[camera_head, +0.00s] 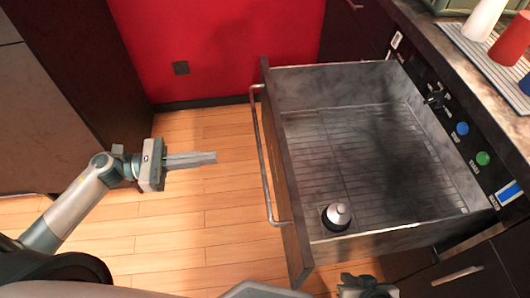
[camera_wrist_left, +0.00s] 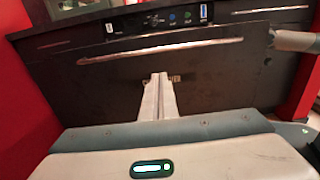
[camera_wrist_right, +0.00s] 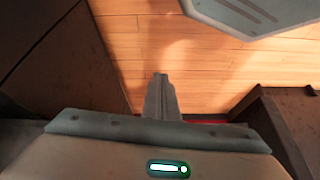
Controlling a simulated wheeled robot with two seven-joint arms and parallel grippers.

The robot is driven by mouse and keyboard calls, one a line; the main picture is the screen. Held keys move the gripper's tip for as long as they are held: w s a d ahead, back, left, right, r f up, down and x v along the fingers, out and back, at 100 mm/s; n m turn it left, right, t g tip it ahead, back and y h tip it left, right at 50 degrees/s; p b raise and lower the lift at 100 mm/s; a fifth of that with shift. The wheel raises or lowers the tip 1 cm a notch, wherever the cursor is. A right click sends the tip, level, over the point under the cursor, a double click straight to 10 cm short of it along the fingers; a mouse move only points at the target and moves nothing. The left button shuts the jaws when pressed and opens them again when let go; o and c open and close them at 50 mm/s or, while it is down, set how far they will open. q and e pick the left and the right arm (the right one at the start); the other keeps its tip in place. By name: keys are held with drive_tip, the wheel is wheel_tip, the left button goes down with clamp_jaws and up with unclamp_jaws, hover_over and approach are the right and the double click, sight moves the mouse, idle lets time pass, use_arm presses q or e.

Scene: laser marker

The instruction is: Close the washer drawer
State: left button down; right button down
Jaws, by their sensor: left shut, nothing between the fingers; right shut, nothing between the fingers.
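The washer drawer (camera_head: 292,190) is pulled well out from the counter, its dark front facing left and its grey mesh-floored inside exposed. A long metal handle (camera_head: 262,160) runs along the front. My left gripper (camera_head: 214,157) is shut and empty, to the left of the drawer front and apart from it, fingers pointing toward it. In the left wrist view the fingers (camera_wrist_left: 158,80) point at the drawer front (camera_wrist_left: 215,75), below the handle (camera_wrist_left: 160,50). My right gripper's fingers (camera_wrist_right: 161,80) are shut and empty over the floor; in the head view they cannot be made out at the bottom edge.
A control panel with blue and green buttons (camera_head: 482,158) lines the counter edge. Cups (camera_head: 511,40) stand on a striped mat. Wooden floor (camera_head: 180,235) is clear left of the drawer.

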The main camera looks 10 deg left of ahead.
sight(276, 150)
use_arm(q)
drive_tip(key=shift+d+r, duration=0.1)
drive_tip(key=shift+d, duration=0.05)
